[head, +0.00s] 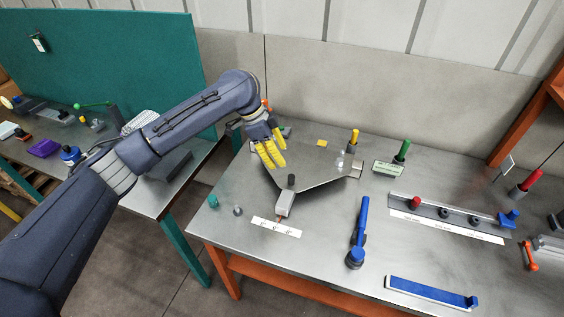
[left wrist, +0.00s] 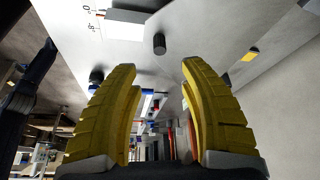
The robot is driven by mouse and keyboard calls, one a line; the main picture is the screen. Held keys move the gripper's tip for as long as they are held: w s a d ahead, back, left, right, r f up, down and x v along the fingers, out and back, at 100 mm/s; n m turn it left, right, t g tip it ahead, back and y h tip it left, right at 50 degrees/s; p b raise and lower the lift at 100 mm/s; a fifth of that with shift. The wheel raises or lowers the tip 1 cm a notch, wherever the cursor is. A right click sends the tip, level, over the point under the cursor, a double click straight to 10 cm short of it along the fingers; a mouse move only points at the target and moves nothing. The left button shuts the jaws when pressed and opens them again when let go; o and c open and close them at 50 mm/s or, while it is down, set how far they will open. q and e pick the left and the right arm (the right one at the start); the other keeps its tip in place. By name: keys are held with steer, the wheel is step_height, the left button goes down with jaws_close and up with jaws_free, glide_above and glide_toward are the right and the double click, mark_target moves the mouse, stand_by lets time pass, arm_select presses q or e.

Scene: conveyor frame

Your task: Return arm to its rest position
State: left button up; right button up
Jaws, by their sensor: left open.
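My left arm comes in from the left in the head view and reaches over the metal table. Its gripper (head: 269,152) has yellow fingers and is above the left part of a dark-edged metal plate (head: 310,180). In the left wrist view the two yellow fingers of my left gripper (left wrist: 158,85) stand apart, with nothing held between them. Whether the fingertips touch the plate cannot be told. My right gripper is in neither view.
A black-topped grey block (head: 285,200) stands at the plate's front. A yellow-topped post (head: 353,141), a green-handled piece (head: 402,151) and a blue tool (head: 359,230) are to the right. A teal panel (head: 100,60) rises behind the left bench.

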arm_select(q)
steer(key=shift+a+r, duration=0.15)
steer(key=shift+r, duration=0.3)
